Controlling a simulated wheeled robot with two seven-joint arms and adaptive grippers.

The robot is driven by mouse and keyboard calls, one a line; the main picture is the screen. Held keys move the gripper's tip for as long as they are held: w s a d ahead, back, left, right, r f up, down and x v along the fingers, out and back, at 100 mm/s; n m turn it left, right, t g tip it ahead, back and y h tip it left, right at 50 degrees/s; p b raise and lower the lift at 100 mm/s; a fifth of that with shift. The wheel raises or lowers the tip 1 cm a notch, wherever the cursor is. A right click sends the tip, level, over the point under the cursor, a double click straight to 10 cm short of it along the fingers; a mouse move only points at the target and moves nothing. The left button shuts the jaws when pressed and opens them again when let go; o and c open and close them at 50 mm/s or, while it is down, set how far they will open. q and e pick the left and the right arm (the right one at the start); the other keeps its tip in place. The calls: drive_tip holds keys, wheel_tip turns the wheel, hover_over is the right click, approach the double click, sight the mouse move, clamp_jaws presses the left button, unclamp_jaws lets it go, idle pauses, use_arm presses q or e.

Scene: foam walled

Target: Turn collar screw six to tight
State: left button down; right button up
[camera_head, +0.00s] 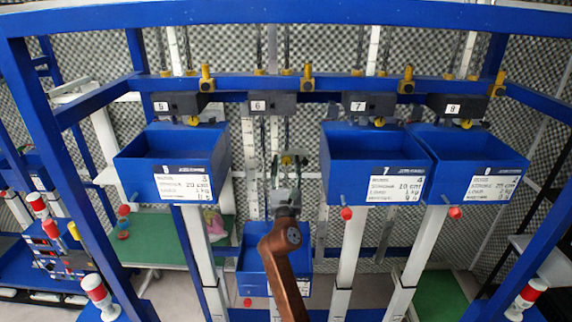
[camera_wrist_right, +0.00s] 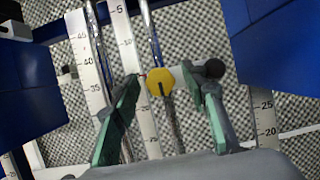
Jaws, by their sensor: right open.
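The block labelled 6 (camera_head: 272,104) sits on the blue crossbar between blocks 5 and 7. Below it, a small yellow screw head (camera_head: 288,160) shows at the fingertips of my right gripper (camera_head: 288,170). In the right wrist view the yellow screw head (camera_wrist_right: 160,82) is a faceted knob with a dark mark on its lower part. There my right gripper (camera_wrist_right: 161,78) is open, with one green-padded finger on each side of the knob and visible gaps between. How deep the fingers reach around it I cannot tell. My left gripper is not in view.
Blue bins stand left (camera_head: 170,165) and right (camera_head: 375,165) of my right arm. A lower blue bin (camera_head: 248,282) hangs behind the arm. Scaled white rails (camera_wrist_right: 85,60) and metal rods run behind the knob. A dark ball-ended piece (camera_wrist_right: 214,68) is close to the right finger.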

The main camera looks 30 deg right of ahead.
drive_tip(key=shift+c, duration=1.3)
clamp_jaws()
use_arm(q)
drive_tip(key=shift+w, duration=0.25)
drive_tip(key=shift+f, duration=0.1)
